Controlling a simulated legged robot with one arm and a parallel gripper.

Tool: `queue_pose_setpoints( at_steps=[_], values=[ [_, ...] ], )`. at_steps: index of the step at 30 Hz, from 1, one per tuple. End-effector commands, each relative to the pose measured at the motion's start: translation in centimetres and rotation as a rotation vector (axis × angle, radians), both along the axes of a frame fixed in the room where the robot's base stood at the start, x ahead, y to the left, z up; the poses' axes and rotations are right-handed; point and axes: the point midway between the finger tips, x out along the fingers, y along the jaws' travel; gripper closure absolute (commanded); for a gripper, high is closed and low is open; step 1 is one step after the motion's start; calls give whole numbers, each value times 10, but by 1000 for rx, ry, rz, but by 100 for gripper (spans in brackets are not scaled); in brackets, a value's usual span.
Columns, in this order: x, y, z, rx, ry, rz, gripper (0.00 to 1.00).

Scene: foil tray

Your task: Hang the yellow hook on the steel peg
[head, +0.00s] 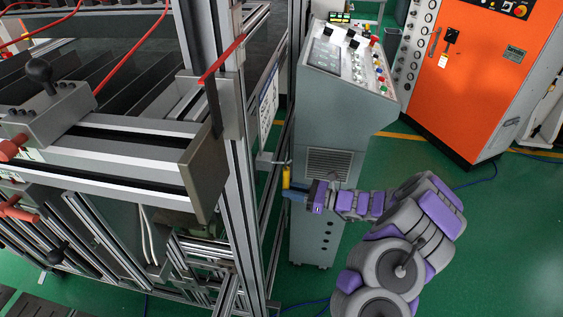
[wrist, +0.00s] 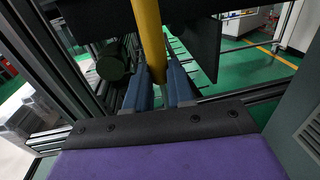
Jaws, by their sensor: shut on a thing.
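The yellow hook (head: 286,176) is a small upright yellow piece beside the metal frame post in the head view. In the wrist view the yellow hook (wrist: 149,40) runs from the top edge down between the two blue fingers. My gripper (head: 291,188) is shut on its lower part; the fingers also show in the wrist view (wrist: 158,76). A short grey bar (head: 270,161), which looks like the steel peg, sticks out from the frame by the hook's top. I cannot tell whether they touch. The hook's upper end is out of the wrist view.
The grey control console (head: 335,120) stands close behind my gripper. The aluminium frame post (head: 240,190) is just left of it. An orange cabinet (head: 480,75) stands at the back right. Green floor (head: 480,250) is open at the right.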

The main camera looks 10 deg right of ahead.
Motion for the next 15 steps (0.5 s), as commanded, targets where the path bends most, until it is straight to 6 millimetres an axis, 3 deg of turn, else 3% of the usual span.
queue_pose_setpoints(
  at_steps=[15],
  values=[
    [4,12,0,1,0,2,100]
  ],
)
